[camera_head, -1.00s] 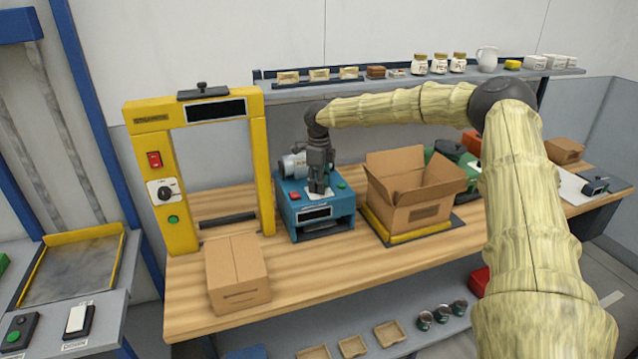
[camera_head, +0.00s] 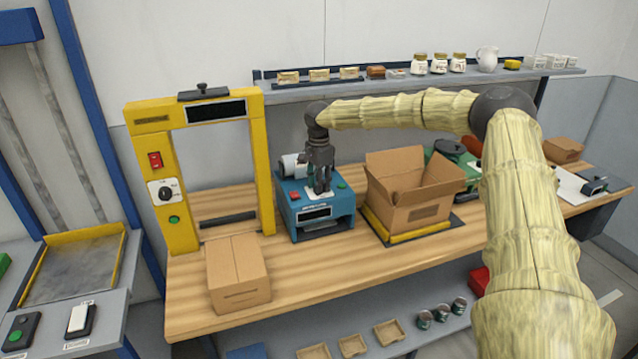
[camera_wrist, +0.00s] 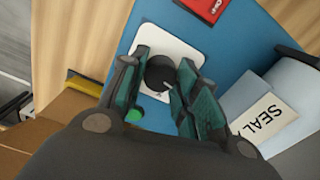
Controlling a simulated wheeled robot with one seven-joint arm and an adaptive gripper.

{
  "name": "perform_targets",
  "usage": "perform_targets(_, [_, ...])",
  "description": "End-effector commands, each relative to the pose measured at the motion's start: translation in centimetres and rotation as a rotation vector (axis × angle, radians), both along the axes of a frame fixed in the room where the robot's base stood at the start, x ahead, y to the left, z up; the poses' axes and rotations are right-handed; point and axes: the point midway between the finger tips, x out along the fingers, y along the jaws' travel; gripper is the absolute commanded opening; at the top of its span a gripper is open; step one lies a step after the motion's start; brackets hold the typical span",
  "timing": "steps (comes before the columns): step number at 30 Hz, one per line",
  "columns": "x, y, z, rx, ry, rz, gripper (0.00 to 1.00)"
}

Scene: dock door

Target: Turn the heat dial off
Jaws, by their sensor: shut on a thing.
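The blue machine (camera_head: 303,222) stands on the wooden bench and carries a black round dial (camera_wrist: 160,73) on a white plate (camera_wrist: 182,50). A pale pointer mark shows on the dial's lower edge in the wrist view; the plate's lettering is too hidden to read. My gripper (camera_head: 319,191) reaches down onto the machine's top. In the wrist view my gripper (camera_wrist: 164,80) has its two green-padded fingers on either side of the dial, shut on it. In the head view the fingers hide the dial.
A yellow frame (camera_head: 265,170) with another dial (camera_head: 166,193) stands left. A closed carton (camera_head: 238,275) is in front, and an open carton (camera_head: 425,195) stands right.

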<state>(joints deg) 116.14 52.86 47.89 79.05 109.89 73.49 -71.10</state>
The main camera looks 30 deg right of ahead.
Motion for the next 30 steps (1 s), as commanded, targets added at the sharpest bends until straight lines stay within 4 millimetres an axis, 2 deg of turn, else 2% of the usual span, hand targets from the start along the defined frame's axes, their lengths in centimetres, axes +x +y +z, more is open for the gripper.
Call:
perform_targets(12, [0.17,-0.22,0.36,-0.002,-0.006,0.173,0.07])
perform_targets(28, [0.19,-0.21,0.34,-0.002,-0.007,0.195,0.07])
perform_targets(29, [0.18,-0.21,0.34,-0.002,-0.006,0.195,0.35])
perform_targets(30, [0.17,-0.19,0.33,-0.002,-0.006,0.195,0.42])
